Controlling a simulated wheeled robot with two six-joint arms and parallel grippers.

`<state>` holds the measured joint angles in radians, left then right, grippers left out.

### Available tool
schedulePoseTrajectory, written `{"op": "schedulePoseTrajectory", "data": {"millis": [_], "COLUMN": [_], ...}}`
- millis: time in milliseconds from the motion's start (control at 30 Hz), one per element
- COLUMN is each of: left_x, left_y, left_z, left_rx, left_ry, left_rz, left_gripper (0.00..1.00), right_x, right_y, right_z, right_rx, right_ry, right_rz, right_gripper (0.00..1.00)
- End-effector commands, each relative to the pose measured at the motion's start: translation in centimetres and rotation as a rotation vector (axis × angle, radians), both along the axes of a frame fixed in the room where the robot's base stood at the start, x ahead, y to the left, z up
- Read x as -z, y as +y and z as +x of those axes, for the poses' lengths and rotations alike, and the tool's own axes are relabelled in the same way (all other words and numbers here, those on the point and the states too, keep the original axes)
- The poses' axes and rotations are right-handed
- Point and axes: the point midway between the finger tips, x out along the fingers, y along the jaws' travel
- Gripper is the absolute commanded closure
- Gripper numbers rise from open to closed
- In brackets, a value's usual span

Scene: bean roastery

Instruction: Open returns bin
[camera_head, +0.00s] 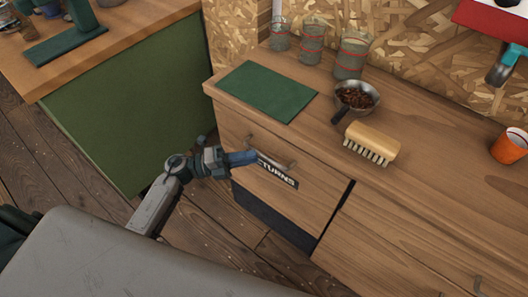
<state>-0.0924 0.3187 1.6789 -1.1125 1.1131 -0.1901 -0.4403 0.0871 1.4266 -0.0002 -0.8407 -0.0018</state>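The returns bin (285,205) is a wooden drawer front in the counter, with a dark label reading "...TURNS" (282,174) and a metal bar handle (285,162). My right gripper is not in view.
On the counter (450,190) are a green mat (266,92), a pan of beans (357,97), a brush (371,144), an orange cup (509,146) and several glass jars (351,57). A green-sided bench (130,110) stands left. Wooden floor (215,225) shows before the bin.

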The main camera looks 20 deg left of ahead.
Motion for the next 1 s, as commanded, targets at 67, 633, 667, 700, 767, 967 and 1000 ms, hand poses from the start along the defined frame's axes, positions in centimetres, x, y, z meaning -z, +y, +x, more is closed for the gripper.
{"op": "schedulePoseTrajectory", "data": {"millis": [67, 633, 667, 700, 767, 967, 1000], "left_x": [-0.5, -0.6, -0.6, -0.6, -0.6, -0.6, -0.5], "left_y": [-1.4, -4.3, -4.3, -4.3, -4.3, -4.2, -4.2], "left_z": [0.7, 2.0, 2.0, 2.0, 2.0, 2.0, 2.0], "left_rx": [-0.001, -0.002, -0.002, -0.002, -0.002, -0.002, -0.002], "left_ry": [0.000, 0.002, 0.002, 0.002, 0.002, 0.002, 0.002], "left_rz": [-0.006, 0.000, -0.001, -0.001, -0.001, -0.001, -0.001], "left_gripper": [0.80, 0.80, 0.80, 0.86, 0.98, 1.00, 1.00], "right_x": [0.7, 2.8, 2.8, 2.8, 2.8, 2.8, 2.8], "right_y": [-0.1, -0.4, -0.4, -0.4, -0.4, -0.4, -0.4], "right_z": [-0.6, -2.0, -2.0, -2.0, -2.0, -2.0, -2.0], "right_rx": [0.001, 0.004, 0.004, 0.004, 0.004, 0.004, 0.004], "right_ry": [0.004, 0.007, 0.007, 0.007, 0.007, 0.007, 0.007], "right_rz": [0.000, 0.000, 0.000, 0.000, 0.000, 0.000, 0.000], "right_gripper": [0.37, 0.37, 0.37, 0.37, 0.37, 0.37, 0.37]}}
